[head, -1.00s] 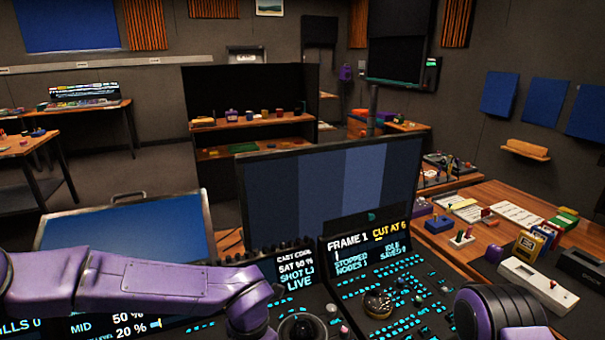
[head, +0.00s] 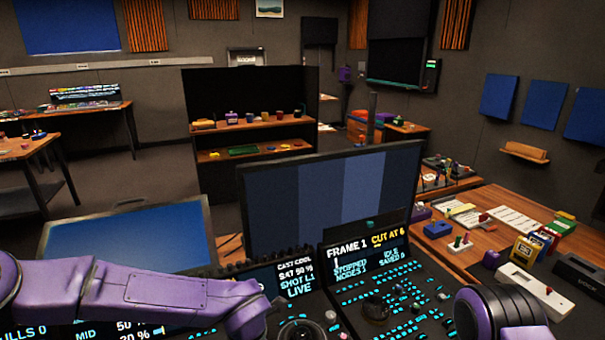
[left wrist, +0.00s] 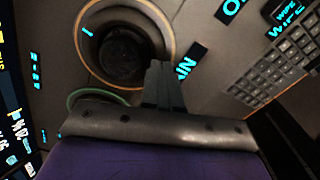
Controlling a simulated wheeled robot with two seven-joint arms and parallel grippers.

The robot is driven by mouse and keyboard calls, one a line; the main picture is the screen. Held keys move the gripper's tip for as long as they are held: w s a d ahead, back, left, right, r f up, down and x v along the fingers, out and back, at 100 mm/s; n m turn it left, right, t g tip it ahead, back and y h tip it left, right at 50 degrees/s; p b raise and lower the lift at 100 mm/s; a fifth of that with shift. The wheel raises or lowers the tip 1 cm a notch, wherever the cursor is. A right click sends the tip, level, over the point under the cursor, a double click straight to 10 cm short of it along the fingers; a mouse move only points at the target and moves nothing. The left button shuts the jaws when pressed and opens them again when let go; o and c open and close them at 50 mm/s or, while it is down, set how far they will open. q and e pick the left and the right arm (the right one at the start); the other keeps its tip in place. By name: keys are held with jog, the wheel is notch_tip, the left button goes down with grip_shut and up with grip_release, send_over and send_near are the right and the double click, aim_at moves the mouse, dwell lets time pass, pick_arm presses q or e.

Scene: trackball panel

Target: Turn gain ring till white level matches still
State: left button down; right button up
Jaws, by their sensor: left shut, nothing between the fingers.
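The wrist view shows a dark round trackball well with a thin orange-lit ring (left wrist: 170,52) around it and part of a label ending in "IN". My left gripper (left wrist: 162,72) has its fingers together, empty, at the lower right edge of this ring; contact is hard to judge. In the head view my left arm crosses the panel, and its gripper is hidden below the frame. A trackball (head: 301,334) shows at the bottom edge. A monitor (head: 328,195) shows vertical blue bands of differing brightness. A level readout (head: 135,335) is partly covered by my left arm.
A plain blue screen (head: 125,247) stands at the left. A small display (head: 366,250) reads "FRAME 1" and "CUT AT 6". A dark knob (head: 376,308) and lit keys fill the right of the panel. My right arm is at the lower right, its gripper out of view.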

pick_arm(q)
jog(key=shift+s+a+m+p, duration=0.15)
jog(key=shift+a+m+p, duration=0.1)
jog(key=shift+m+p, duration=0.5)
jog(key=shift+a+p, duration=0.1)
jog(key=shift+p, duration=0.25)
jog(key=shift+r+m+p, duration=0.1)
jog(key=shift+m+p, duration=0.15)
jog(key=shift+p, duration=0.2)
jog(key=shift+s+a+m+p, duration=0.1)
jog(key=shift+a+m+p, duration=0.2)
jog(key=shift+m+p, duration=0.55)
